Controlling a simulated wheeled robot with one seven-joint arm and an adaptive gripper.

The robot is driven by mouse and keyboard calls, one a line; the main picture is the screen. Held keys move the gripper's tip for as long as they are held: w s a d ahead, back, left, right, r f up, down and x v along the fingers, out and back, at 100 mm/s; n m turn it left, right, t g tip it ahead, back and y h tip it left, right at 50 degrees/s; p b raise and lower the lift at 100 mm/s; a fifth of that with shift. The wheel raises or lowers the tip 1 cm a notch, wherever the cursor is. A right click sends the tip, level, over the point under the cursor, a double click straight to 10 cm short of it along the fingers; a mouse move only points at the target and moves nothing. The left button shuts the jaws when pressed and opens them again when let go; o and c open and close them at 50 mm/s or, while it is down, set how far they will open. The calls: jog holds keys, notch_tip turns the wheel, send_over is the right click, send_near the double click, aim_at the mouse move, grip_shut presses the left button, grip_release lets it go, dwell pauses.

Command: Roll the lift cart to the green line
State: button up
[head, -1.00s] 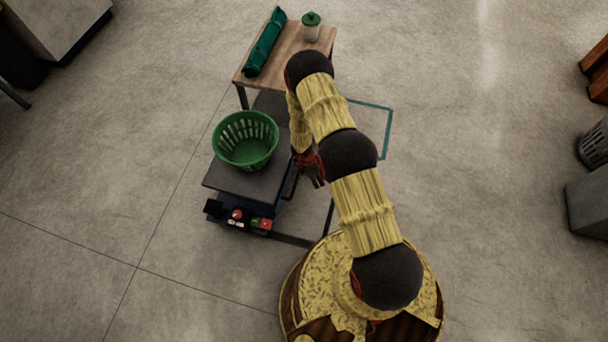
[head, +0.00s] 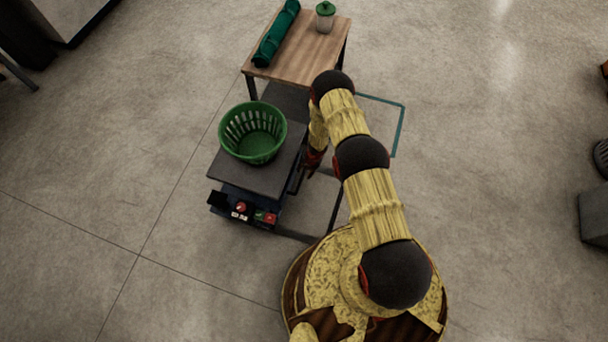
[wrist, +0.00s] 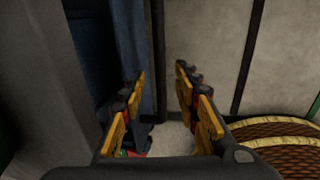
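The lift cart (head: 262,178) has a dark flat platform with a green basket (head: 253,152) on it. A control box (head: 240,209) with red and green buttons is at its near end. A green line (head: 402,125) shows on the floor as part of an outline, right of the wooden table and partly behind my arm. My gripper (head: 313,162) is low beside the cart's right edge, mostly hidden by my arm. In the wrist view my gripper (wrist: 165,100) has its fingers apart. A dark upright bar (wrist: 157,60) shows beyond the gap; I cannot tell whether they touch.
A wooden table (head: 303,52) with a green roll (head: 276,32) and a green-lidded jar (head: 325,17) stands just behind the cart. A grey bin (head: 593,215) is at the far right. The floor left of the cart is clear.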

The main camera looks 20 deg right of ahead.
aim_at(303, 175)
jog(key=shift+w+a+f+b, duration=0.15)
jog(key=shift+f+b, duration=0.2)
jog(key=shift+f, duration=0.55)
jog(key=shift+w+a+f+b, duration=0.15)
jog(key=shift+f+b, duration=0.15)
jog(key=shift+f, duration=0.6)
jog(key=shift+c, duration=0.4)
grip_shut()
